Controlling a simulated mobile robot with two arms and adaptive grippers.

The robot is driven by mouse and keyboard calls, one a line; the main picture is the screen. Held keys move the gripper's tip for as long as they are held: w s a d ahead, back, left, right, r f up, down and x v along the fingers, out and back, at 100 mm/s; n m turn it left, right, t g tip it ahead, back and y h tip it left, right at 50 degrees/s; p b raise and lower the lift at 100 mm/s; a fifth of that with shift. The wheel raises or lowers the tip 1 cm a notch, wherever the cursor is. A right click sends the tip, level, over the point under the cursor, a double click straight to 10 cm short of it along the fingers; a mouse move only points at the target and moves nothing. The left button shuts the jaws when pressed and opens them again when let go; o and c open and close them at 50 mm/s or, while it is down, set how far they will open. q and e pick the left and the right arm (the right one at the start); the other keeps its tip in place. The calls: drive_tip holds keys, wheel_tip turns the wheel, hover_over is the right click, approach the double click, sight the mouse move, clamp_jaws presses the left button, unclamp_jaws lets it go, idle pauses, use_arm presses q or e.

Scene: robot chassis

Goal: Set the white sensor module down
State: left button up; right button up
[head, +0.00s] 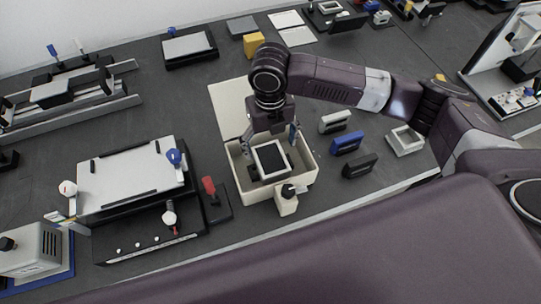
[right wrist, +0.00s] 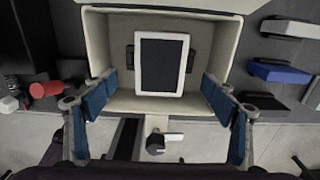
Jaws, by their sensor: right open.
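The white sensor module, seen as a white frame with a dark face (head: 271,160), lies inside an open cream box (head: 306,184). In the right wrist view the module (right wrist: 162,64) sits near the middle of the box (right wrist: 231,48), over a dark piece that shows at both its sides. My right gripper (head: 272,142) is above the box, pointing down. My left gripper is not in view.
Right of the box stand a white block (head: 335,121), a blue block (head: 347,142), a black block (head: 360,165) and a small white tray (head: 405,140). Left are a red-handled part (head: 210,187) and a clamp fixture (head: 130,178). The cream lid (head: 231,108) lies behind.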

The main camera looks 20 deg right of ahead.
sight(270, 158)
wheel_tip(270, 158, up, 5)
drive_tip(key=shift+r+b, duration=0.1)
drive_tip(key=shift+b, duration=0.2)
idle(0.4)
